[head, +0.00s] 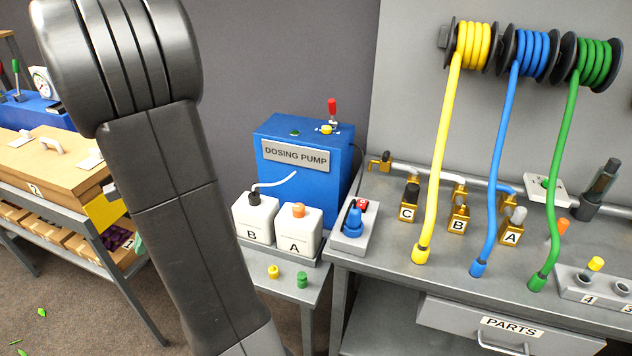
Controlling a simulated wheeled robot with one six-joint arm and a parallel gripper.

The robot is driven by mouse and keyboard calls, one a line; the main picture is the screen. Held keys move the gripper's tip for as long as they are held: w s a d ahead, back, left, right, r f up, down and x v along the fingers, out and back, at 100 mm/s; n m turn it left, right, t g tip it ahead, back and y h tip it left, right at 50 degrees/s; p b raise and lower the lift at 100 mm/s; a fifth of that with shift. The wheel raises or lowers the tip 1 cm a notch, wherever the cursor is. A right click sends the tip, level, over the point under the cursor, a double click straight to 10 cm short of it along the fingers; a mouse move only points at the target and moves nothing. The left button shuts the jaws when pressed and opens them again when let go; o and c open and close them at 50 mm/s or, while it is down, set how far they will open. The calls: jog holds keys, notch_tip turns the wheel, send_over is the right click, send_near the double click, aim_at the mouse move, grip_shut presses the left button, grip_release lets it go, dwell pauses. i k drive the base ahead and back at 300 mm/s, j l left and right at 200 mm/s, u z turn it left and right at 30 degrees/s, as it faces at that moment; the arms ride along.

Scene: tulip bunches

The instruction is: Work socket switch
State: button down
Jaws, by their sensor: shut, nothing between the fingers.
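My dark arm crosses the left half of the head view and runs out at the bottom edge. My gripper is out of view.
The blue dosing pump (298,185) stands behind white canisters B (254,220) and A (293,232), left of the socket. Yellow (441,170), blue (498,170) and green (556,180) hoses hang to the bench (400,235) at the right. A parts drawer (500,325) is below.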

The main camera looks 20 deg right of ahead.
aim_at(362, 203)
jog(key=i+l, duration=0.15)
jog(key=i, duration=0.65)
jog(key=z, duration=2.5)
